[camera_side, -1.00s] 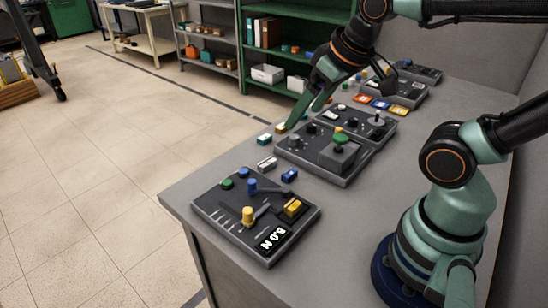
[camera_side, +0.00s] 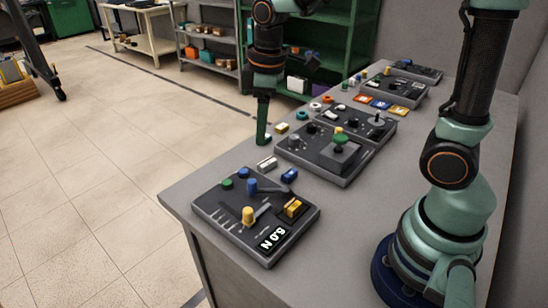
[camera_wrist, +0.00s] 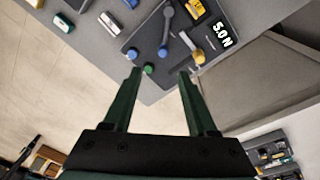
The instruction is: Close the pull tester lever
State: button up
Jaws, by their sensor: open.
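The pull tester (camera_side: 222,217) is a dark panel at the near corner of the bench with a white 5.0 N readout (camera_side: 272,239). It carries a grey lever (camera_side: 272,189) that runs from a blue post (camera_side: 252,187). The lever also shows in the wrist view (camera_wrist: 168,14), with the blue post (camera_wrist: 163,52) at its lower end. My gripper (camera_side: 262,140) points down beyond the panel, above the bench's far-left edge, apart from the lever. In the wrist view its two fingers (camera_wrist: 160,74) are spread with nothing held, and the panel lies past the tips.
On the panel are a yellow cylinder (camera_side: 248,214), a yellow block (camera_side: 293,207), a green knob (camera_side: 227,184) and a blue knob (camera_side: 243,172). Small blocks, one white (camera_side: 267,163) and one blue (camera_side: 289,175), lie behind it. Another panel (camera_side: 322,166) with a green knob stands farther back.

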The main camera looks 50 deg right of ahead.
aim_at(251, 181)
jog(key=f+n, duration=0.1)
jog(key=f, duration=0.4)
jog(key=w+a+f+g, duration=0.1)
jog(key=f, duration=0.4)
jog(key=w+f+n, duration=0.1)
jog(key=f, duration=0.4)
jog(key=shift+a+f+n, duration=0.3)
jog(key=shift+f, duration=0.05)
grip_shut()
jog(key=shift+w, duration=0.1)
dwell(0.8)
